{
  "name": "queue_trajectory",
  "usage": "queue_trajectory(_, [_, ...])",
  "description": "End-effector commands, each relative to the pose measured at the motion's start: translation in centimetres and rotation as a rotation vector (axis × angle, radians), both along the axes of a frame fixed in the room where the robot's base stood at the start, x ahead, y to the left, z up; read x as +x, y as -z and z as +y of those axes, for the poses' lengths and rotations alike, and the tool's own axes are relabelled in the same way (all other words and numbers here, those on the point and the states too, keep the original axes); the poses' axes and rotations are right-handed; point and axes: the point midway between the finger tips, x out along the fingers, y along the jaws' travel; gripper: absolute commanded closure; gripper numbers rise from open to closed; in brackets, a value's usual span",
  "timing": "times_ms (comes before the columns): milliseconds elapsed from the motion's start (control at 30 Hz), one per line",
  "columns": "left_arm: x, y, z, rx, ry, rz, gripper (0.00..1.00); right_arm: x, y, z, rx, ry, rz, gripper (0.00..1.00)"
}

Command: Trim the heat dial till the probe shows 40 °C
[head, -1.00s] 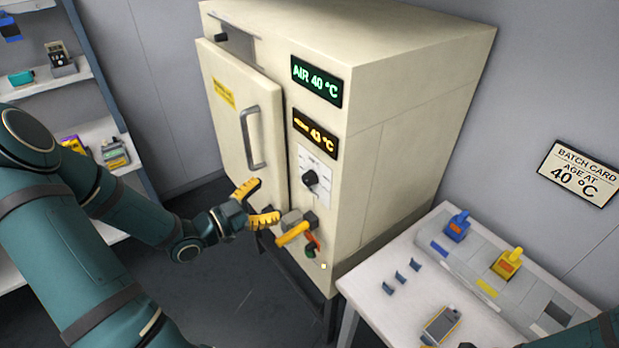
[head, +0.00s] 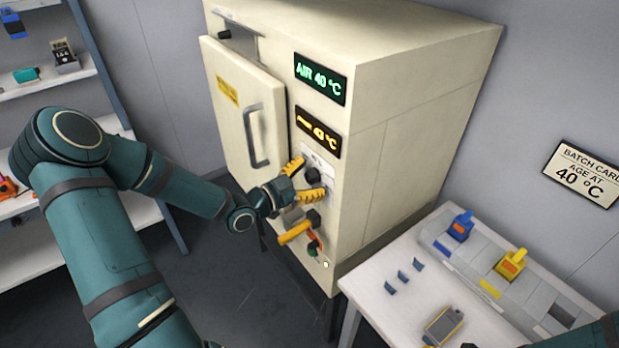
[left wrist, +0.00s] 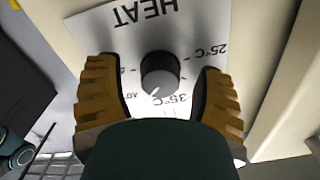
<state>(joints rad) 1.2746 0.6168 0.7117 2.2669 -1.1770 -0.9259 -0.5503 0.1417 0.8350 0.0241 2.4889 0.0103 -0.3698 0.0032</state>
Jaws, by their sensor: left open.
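The black heat dial (head: 312,175) sits on a white plate on the oven front. In the left wrist view the dial (left wrist: 160,72) stands between my two yellow fingers, with a gap on each side. Its white mark points to the lower left, between the 35 °C label and a partly hidden label that looks like 40. My left gripper (head: 303,181) is open around the dial. The amber probe display (head: 316,132) appears to read 43 °C. The green air display (head: 320,79) reads AIR 40 °C. My right gripper is not in view.
The oven door (head: 235,110) stands slightly ajar, left of the displays. A yellow-handled lever (head: 296,232) sticks out just below my gripper. A white table (head: 375,290) with a blue and a yellow item stands right. The batch card (head: 584,174) says age at 40 °C.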

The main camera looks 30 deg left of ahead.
Motion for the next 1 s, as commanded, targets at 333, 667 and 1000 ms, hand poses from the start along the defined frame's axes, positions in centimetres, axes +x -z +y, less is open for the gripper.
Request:
queue_trajectory(333, [0.0, 0.0, 0.0, 0.000, 0.000, 0.000, 1.00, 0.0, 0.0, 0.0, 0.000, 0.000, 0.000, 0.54])
queue_trajectory(667, [0.0, -0.2, 0.0, -0.068, 0.002, 0.027, 1.00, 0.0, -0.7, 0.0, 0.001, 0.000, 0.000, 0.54])
queue_trajectory(1000, [0.0, -0.3, -0.1, -0.274, 0.003, 0.111, 1.00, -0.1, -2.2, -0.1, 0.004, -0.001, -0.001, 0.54])
